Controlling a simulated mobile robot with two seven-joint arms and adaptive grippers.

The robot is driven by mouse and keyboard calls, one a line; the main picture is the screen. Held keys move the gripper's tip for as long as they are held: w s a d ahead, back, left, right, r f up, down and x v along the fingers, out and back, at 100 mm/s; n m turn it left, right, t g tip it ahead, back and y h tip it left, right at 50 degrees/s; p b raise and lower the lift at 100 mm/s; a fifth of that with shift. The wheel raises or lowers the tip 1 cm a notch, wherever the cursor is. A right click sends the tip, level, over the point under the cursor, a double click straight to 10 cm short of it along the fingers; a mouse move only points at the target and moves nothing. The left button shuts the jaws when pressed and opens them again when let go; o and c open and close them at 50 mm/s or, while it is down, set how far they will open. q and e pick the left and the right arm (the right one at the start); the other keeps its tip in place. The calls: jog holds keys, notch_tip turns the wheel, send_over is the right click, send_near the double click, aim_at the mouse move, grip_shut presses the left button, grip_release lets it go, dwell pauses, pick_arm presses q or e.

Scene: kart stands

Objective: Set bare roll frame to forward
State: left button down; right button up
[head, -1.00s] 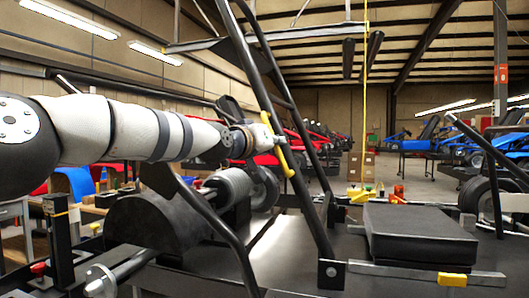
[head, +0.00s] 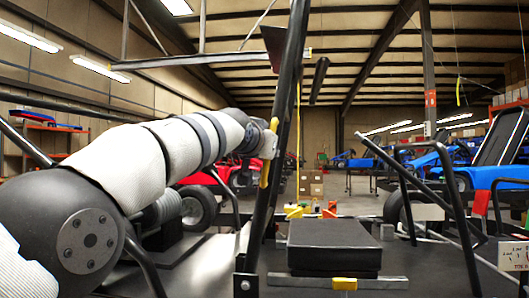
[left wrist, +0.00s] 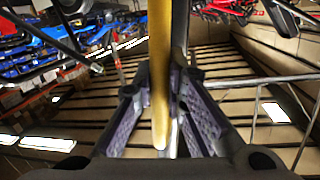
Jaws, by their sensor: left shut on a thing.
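The bare roll frame (head: 257,220) is made of black tubes and rises from a bracket on the dark deck. In the head view its tube leans slightly right toward the top, and the top runs out of the picture. A yellow grip bar (head: 266,172) is on it. My left gripper (head: 268,145) is at this yellow bar, its fingers partly hidden by the tube. In the left wrist view, my left gripper (left wrist: 165,90) has its purple-padded fingers on both sides of the yellow bar (left wrist: 159,60). My right gripper is out of view.
A black padded block (head: 334,240) lies on the deck right of the frame. A metal rail with a yellow clip (head: 344,284) runs in front of it. Another black tube (head: 455,200) stands at the right. Red and blue karts stand behind.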

pick_arm(q)
jog(key=shift+d+f, duration=0.15)
jog(key=shift+d, duration=0.1)
jog(key=shift+d+f, duration=0.1)
jog(key=c, duration=1.8)
grip_release()
jog(key=shift+c, duration=0.2)
jog(key=shift+o, duration=1.2)
jog(key=shift+d, duration=0.2)
jog(key=shift+a, duration=0.1)
jog(key=shift+s, duration=0.1)
